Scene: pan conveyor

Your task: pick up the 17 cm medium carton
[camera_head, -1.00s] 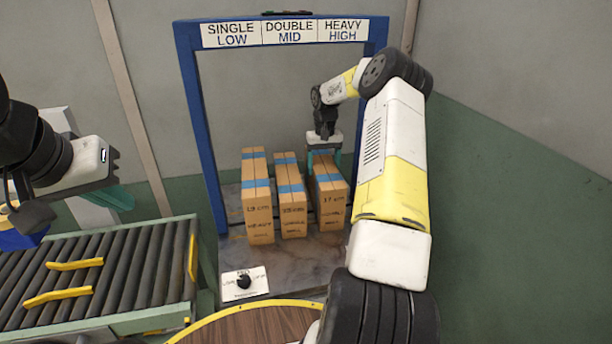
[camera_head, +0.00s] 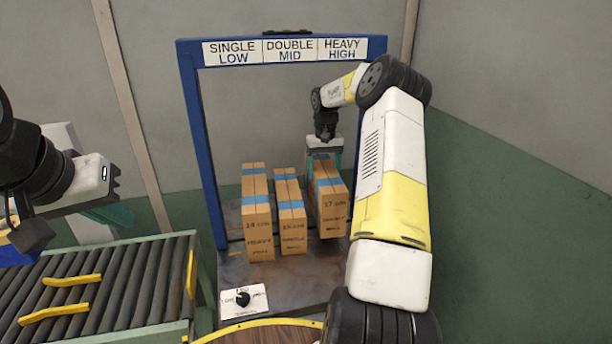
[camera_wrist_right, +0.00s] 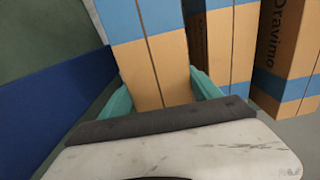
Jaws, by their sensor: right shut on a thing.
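The 17 cm carton (camera_head: 334,211) is the rightmost of three tall brown cartons with blue tape bands, under the HEAVY HIGH sign. My right gripper (camera_head: 324,158) is shut on its upper rear part. The carton's base appears lifted a little above the table. In the right wrist view the teal fingers (camera_wrist_right: 162,97) sit on both sides of the carton (camera_wrist_right: 150,62). My left gripper (camera_head: 112,200) is at the far left, above the conveyor; its finger opening is not clear.
Two other cartons, one marked HEAVY (camera_head: 257,225) and a middle one (camera_head: 291,215), stand just left on the dark table (camera_head: 285,275). A blue frame (camera_head: 203,140) surrounds them. A roller conveyor (camera_head: 110,285) lies left. A white dial plate (camera_head: 243,302) is at the table front.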

